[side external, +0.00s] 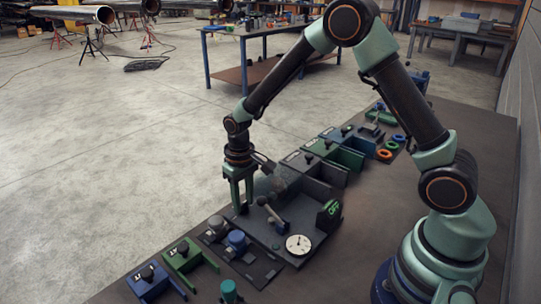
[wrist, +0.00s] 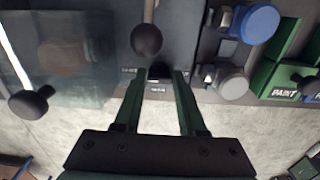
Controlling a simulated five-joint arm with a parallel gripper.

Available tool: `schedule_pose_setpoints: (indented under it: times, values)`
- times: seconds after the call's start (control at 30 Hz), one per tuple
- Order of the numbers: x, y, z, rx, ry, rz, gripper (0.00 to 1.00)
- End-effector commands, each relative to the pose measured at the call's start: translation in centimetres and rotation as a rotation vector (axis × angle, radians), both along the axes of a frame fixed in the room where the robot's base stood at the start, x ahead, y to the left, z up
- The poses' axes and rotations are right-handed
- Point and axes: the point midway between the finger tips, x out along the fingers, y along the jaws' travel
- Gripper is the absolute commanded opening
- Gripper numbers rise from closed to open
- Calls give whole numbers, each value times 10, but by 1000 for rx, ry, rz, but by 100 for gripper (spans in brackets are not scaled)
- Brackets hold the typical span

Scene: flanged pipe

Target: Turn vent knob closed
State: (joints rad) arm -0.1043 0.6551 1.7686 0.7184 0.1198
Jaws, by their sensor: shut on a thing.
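The vent knob (wrist: 160,71) is a small black knob at the edge of a dark panel, above a small pale label too blurred to read. My gripper (wrist: 157,84) has its fingertips on either side of the knob and is shut on it. In the side view my gripper (side external: 240,210) points straight down at the near-left edge of the dark panel (side external: 310,258); the knob is hidden there by the fingers. The knob's turned position cannot be told.
A lever with a black ball end (wrist: 146,40) stands close beside the knob. A clear cover (wrist: 90,75) is left in the wrist view. Blue and green holders stand nearby.

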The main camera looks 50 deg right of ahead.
Motion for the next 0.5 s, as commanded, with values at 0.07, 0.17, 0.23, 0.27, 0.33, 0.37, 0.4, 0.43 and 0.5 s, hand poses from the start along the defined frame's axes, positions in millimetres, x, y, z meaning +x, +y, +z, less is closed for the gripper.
schedule_pose_setpoints:
  times: [0.07, 0.17, 0.23, 0.27, 0.33, 0.37, 0.4, 0.43, 0.5]
  values:
    - [1, 0, 1, 0, -1, -2, 51]
    - [1, 0, 1, 0, -1, -1, 52]
    - [0, 0, 1, 0, -1, -1, 52]
    - [0, 0, 1, 0, -1, 0, 52]
    - [0, 0, 1, 0, -1, 0, 52]
    - [0, 0, 1, 0, -1, 0, 52]
    - [0, 0, 2, 0, -1, 0, 52]
    - [1, 0, 3, 0, -2, 0, 52]
    - [1, 0, 9, 0, -3, 0, 52]
